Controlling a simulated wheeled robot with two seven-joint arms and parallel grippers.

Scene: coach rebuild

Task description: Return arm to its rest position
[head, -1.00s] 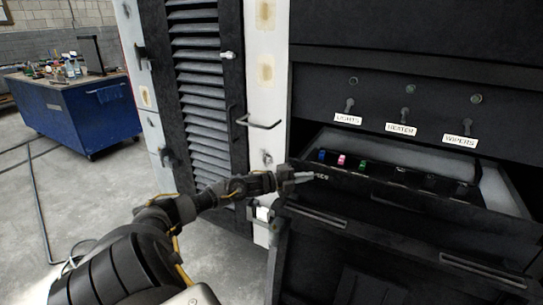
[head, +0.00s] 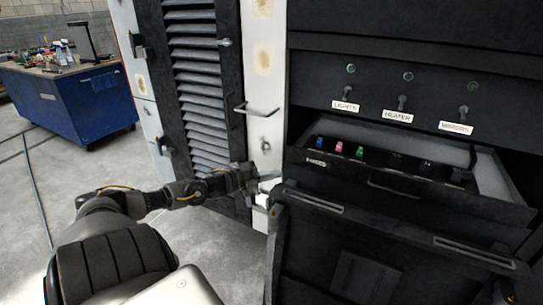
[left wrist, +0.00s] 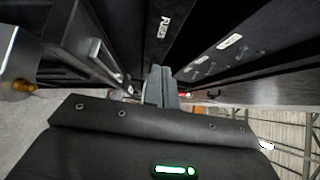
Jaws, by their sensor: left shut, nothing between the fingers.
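My left arm reaches in from the left in the head view. Its gripper (head: 268,177) is shut and empty, just left of the open drawer (head: 430,199) and in front of the white post. In the left wrist view the closed fingers (left wrist: 160,85) point along the dark cabinet front, with a label reading roughly FUSES (left wrist: 164,27) close by. The drawer holds a blue piece (head: 319,142), a pink piece (head: 339,147), a green piece (head: 360,152) and several dark ones. My right gripper is not in view.
A dark panel with slot-like bars (head: 390,245) juts out below the drawer. A handle (head: 262,111) sticks out from the white post beside the louvred door (head: 197,75). Switches labelled LIGHTS, HEATER and WIPERS (head: 455,128) sit above. A blue workbench (head: 75,100) stands far left; floor between is open.

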